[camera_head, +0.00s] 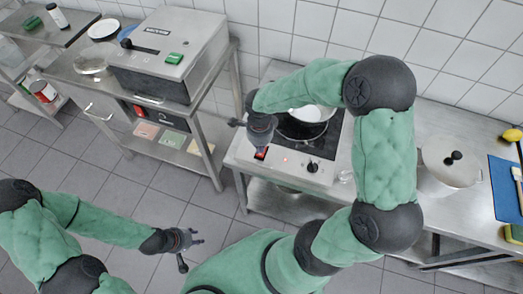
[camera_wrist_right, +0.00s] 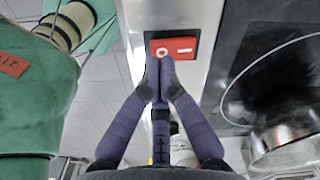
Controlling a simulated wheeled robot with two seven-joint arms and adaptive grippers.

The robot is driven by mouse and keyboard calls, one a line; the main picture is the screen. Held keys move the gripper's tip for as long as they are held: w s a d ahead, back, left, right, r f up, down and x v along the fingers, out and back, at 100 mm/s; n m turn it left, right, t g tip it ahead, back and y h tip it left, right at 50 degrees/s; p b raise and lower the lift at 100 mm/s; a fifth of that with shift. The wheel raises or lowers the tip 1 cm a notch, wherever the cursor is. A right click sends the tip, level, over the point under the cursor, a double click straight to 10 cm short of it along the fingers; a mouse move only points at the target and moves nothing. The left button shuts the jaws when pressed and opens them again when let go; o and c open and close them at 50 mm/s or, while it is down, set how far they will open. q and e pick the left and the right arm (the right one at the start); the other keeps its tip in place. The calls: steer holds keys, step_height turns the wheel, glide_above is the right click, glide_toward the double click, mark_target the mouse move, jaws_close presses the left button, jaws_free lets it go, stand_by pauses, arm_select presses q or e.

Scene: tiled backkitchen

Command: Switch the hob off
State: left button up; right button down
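The hob (camera_head: 325,150) is a black glass plate set in a steel counter unit. On its front panel sit a red rocker switch (camera_head: 261,153), a small lit red light (camera_head: 285,160) and a black knob (camera_head: 313,167). In the right wrist view the red switch (camera_wrist_right: 184,48) carries an O on the left and an I on the right. My right gripper (camera_wrist_right: 160,62) has its fingertips together and empty, at the near edge of the switch below the O; I cannot tell whether they touch it. My left gripper (camera_head: 198,241) is open and empty over the floor.
A pan (camera_head: 311,113) stands on the hob, partly hidden by my right arm. A steel appliance (camera_head: 170,52) stands on a table at the left.

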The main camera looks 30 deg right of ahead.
steer(key=shift+f+b, duration=1.15)
stand_by(0.9)
steer(key=shift+r, duration=0.1)
steer(key=shift+r+p, duration=2.05)
steer(key=shift+r, duration=1.4)
steer(key=a+f+n, duration=0.2)
steer(key=f, duration=0.1)
steer(key=s+a+f+n+y, duration=0.1)
steer(key=a+f+n, duration=0.1)
steer(key=a+f+n+y, duration=0.1)
steer(key=a+f+n, duration=0.1)
steer(key=f, duration=0.1)
steer(key=shift+s+a+f+n, duration=0.2)
steer(key=shift+a+f+n, duration=0.1)
steer(key=shift+f, duration=0.05)
steer(key=s+a+f+n+y, duration=0.1)
steer(key=s+a+f+n, duration=0.3)
steer(key=s+f+n, duration=0.1)
steer(key=s+a+f+n+y, duration=0.1)
steer(key=s+a+f+n, duration=0.3)
steer(key=f+n, duration=0.4)
steer(key=shift+s+f, duration=0.4)
steer(key=shift+f, duration=0.35)
